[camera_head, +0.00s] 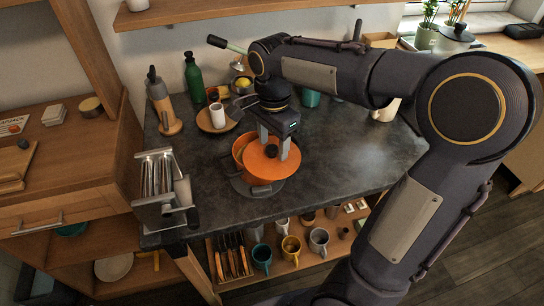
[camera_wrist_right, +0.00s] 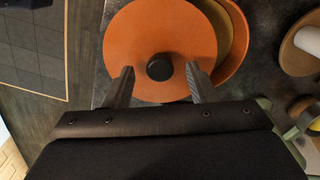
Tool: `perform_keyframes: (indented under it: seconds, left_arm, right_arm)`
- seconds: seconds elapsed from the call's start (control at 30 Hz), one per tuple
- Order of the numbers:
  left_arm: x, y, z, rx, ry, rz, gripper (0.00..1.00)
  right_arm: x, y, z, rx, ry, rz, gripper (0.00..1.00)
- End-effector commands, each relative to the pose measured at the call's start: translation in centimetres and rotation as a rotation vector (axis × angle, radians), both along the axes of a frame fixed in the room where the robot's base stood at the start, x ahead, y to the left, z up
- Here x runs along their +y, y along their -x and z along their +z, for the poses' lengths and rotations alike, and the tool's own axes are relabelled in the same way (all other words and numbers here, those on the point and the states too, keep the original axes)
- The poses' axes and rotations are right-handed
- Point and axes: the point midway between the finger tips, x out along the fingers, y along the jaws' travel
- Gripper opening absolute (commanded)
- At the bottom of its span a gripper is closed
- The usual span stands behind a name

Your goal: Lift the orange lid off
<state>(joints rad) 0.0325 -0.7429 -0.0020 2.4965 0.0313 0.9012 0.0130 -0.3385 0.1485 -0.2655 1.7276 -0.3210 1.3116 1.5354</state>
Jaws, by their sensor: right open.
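The orange lid (camera_head: 258,172) is a flat disc with a round black knob (camera_head: 272,151). It is shifted over the orange pot (camera_head: 239,146), so part of the pot's opening shows on the left side. I cannot tell whether the lid rests on the rim or sits slightly above it. In the wrist view the lid (camera_wrist_right: 130,40) fills the middle, with the pot's rim (camera_wrist_right: 240,30) to its right. My right gripper (camera_wrist_right: 158,70) is open, its fingers on either side of the knob (camera_wrist_right: 159,67) with gaps. My left gripper is not in view.
The pot stands on a dark countertop (camera_head: 340,165). A wooden plate with a white cup (camera_head: 217,114), a green bottle (camera_head: 194,78) and a utensil holder (camera_head: 160,95) stand behind. The counter right of the pot is clear.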

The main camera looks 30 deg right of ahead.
Motion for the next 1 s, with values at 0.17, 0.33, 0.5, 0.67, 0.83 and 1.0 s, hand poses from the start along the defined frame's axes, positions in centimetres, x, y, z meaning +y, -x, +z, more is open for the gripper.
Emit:
perform_keyframes:
  seconds: [0.17, 0.33, 0.5, 0.67, 0.83, 1.0]
  left_arm:
    - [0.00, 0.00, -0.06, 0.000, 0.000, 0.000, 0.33]
    - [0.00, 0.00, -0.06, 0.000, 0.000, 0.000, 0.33]
    - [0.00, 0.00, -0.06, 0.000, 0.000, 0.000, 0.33]
    - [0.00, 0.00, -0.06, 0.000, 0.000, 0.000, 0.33]
    - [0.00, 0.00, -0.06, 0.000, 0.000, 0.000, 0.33]
    - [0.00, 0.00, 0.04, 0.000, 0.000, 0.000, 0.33]
  right_arm:
    - [0.00, 0.01, -0.60, 0.000, 0.000, 0.000, 0.52]
    - [0.01, 0.01, -0.56, 0.000, 0.000, 0.001, 0.45]
    - [0.01, 0.00, -0.54, -0.001, 0.000, 0.001, 0.23]
    - [0.01, 0.00, -0.53, -0.001, 0.000, 0.001, 0.02]
    - [0.01, 0.00, -0.51, -0.001, 0.000, 0.001, 0.02]
    - [0.02, -0.05, -0.03, -0.003, -0.001, 0.001, 0.02]
